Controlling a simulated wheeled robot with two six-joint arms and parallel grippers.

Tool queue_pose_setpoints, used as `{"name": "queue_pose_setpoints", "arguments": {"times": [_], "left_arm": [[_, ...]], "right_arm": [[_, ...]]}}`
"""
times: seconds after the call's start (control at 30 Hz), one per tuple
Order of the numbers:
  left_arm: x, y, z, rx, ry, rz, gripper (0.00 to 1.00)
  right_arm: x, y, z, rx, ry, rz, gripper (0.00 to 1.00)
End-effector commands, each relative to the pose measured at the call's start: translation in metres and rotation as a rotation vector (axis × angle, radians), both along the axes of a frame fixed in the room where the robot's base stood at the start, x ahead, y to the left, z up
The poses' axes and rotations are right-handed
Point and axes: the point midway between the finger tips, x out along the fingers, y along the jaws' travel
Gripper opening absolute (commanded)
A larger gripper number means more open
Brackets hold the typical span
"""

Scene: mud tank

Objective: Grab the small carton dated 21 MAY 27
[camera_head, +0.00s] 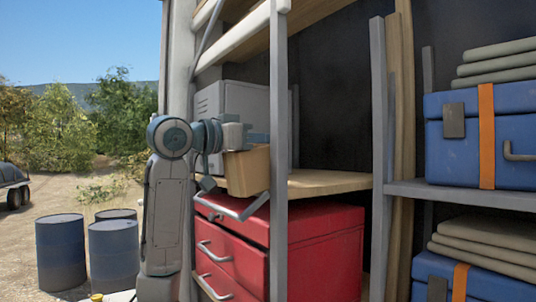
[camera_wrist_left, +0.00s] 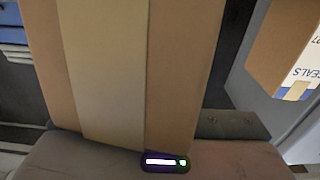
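A plain brown carton (camera_head: 247,171) shows in the head view at the shelf's left end, just below and right of my left gripper (camera_head: 236,140). In the left wrist view a brown carton (camera_wrist_left: 168,60) with a paler tape strip fills the middle, close against the gripper body. The fingertips are hidden, so I cannot tell whether they press on it. A second carton (camera_wrist_left: 285,45) stands at the upper right with "SEALS" lettering partly visible. No date is readable on either carton. My right gripper is not in view.
A wooden shelf board (camera_head: 325,183) lies above a red drawer cabinet (camera_head: 332,255). A grey upright post (camera_head: 279,120) stands right of the carton. A grey metal box (camera_head: 245,100) is behind. Blue cases (camera_head: 510,130) sit on the right rack; blue drums (camera_head: 60,250) stand outside.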

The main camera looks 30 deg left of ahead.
Motion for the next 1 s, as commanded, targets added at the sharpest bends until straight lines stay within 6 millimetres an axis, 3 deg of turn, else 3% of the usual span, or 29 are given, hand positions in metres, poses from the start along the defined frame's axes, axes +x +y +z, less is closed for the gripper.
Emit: {"name": "queue_pose_setpoints", "arguments": {"times": [0.03, 0.33, 0.73, 1.0], "left_arm": [[0.003, 0.001, -0.008, 0.004, 0.019, 0.003, 0.0], [0.004, 0.001, -0.004, 0.002, 0.018, 0.002, 0.0], [0.001, 0.0, 0.032, 0.0, 0.008, -0.001, 0.0], [-0.064, 0.028, 0.026, 0.002, 0.002, 0.007, 0.0]], "right_arm": [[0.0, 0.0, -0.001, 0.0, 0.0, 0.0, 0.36], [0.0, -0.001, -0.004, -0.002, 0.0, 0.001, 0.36], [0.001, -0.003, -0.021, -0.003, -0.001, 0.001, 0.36], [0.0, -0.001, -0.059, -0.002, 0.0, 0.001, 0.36]]}}
